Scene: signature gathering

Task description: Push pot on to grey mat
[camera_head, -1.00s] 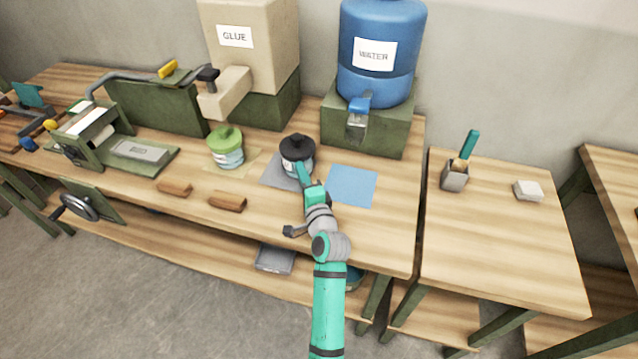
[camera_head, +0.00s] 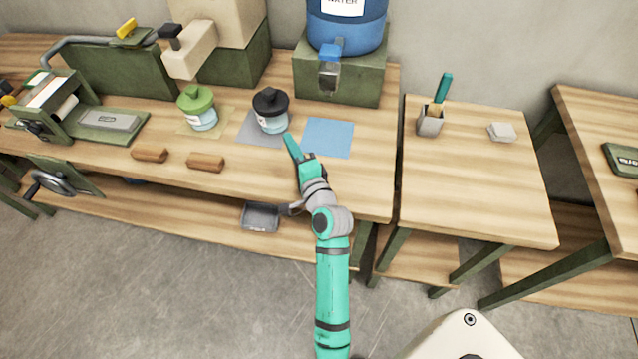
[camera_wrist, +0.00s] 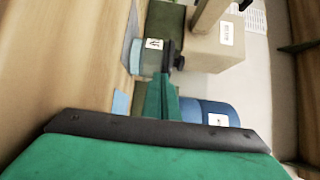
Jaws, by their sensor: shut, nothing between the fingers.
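The pot with a black lid (camera_head: 270,110) stands upright on the grey mat (camera_head: 249,131) on the workbench. It covers part of the mat, whose bare part shows mostly on the left and front. My gripper (camera_head: 291,144) is shut and empty, just in front and to the right of the pot, with a small gap seeming to lie between. In the wrist view the shut fingers (camera_wrist: 163,88) point toward a labelled pot (camera_wrist: 150,57) with a dark lid.
A blue mat (camera_head: 329,138) lies bare to the right. A green-lidded pot (camera_head: 197,108) stands on a tan mat to the left. The blue water tank (camera_head: 345,28) stands behind on a green block.

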